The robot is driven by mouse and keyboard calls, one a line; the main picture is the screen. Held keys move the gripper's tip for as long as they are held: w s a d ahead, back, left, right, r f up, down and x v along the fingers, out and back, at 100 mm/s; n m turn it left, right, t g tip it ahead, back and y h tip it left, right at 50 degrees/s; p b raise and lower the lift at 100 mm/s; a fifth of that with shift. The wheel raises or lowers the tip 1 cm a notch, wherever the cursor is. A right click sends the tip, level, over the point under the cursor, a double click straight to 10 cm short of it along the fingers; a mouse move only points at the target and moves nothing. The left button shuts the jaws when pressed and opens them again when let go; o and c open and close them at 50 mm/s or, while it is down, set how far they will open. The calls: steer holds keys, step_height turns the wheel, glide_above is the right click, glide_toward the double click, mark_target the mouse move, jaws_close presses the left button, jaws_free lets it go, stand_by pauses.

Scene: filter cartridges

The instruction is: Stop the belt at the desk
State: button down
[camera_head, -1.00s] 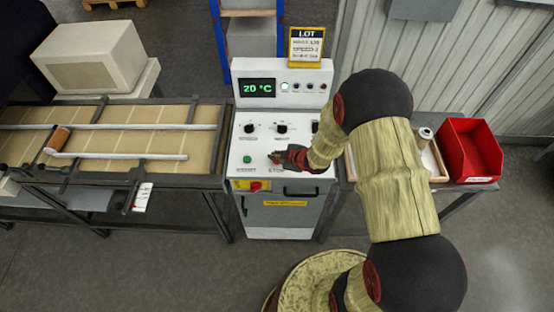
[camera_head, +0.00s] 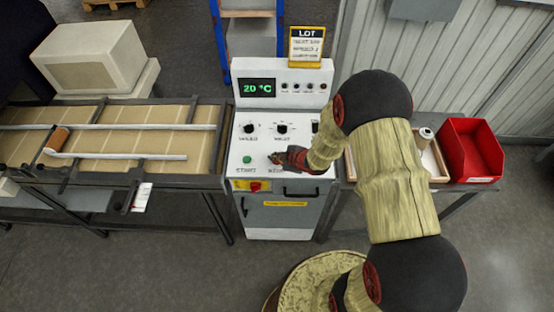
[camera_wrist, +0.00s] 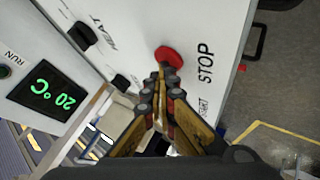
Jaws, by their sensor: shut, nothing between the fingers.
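The control desk (camera_head: 262,211) stands in the middle, right of the belt (camera_head: 113,170). In the wrist view, the red STOP button (camera_wrist: 168,57) sits on the pale panel beside its STOP label. My gripper (camera_head: 274,158) is shut and empty, low over the desk's sloped panel. In the wrist view, the tips of my gripper (camera_wrist: 165,74) are at the button's near edge and appear to touch it. In the head view my gripper hides the button. The RUN lamp (camera_wrist: 5,71) looks dark green, unlit.
A green START button (camera_head: 247,160) lies just left of my gripper. Black knobs (camera_head: 282,129) stand behind it. A red and yellow switch (camera_head: 255,186) is on the desk front. A red bin (camera_head: 470,150) and a tray with a spool (camera_head: 425,137) are at right.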

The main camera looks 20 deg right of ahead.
steer(key=shift+r+p, duration=0.55)
steer(key=shift+r, duration=0.3)
step_height(320, 180, up, 5)
steer(key=p, duration=0.3)
steer(key=shift+p, duration=0.4)
stand_by(0.4)
